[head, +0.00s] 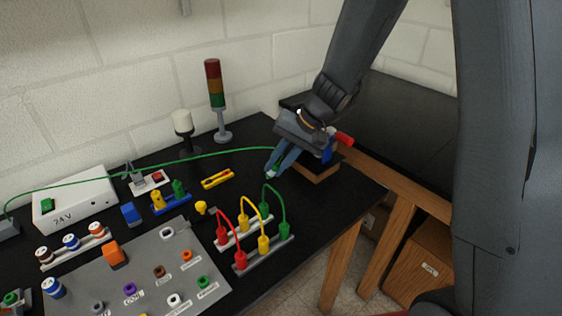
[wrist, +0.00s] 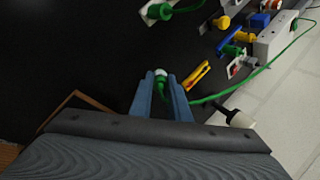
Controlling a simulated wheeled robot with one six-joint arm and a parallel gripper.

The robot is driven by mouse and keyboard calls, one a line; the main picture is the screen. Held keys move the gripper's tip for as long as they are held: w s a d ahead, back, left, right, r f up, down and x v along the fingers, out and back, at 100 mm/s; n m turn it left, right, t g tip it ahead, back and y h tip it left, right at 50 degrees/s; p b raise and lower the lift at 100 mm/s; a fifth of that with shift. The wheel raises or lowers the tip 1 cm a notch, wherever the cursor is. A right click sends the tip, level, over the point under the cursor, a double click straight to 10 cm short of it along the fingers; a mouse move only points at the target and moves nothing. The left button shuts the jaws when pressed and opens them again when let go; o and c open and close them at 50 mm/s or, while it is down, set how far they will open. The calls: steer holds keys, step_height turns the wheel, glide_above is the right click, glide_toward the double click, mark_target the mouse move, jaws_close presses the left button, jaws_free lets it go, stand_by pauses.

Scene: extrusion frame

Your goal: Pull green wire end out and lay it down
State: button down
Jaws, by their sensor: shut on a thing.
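The green wire (head: 140,163) runs from a grey block at the far left, over the 24 V box, in a long arc to my gripper (head: 272,170). My gripper is shut on the green wire end (wrist: 161,80); its pale tip and green body show between the blue fingers in the wrist view (wrist: 161,98). The fingers point down over bare black tabletop (head: 333,204), near the right part of the table. I cannot tell whether the wire end touches the tabletop. The wire (wrist: 247,80) trails off to the right in the wrist view.
A yellow tool (head: 217,179) lies left of my gripper. Red, yellow and green looped leads (head: 263,214) stand in front. A signal tower (head: 214,95) and a white-topped post (head: 183,123) stand behind left. The white 24 V box (head: 85,203) is further left.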

steer(key=shift+f+b, duration=1.7)
steer(key=shift+f, duration=1)
steer(key=c, duration=1.6)
jaws_free()
steer(key=shift+b+v, duration=0.6)
steer(key=shift+v, duration=3.35)
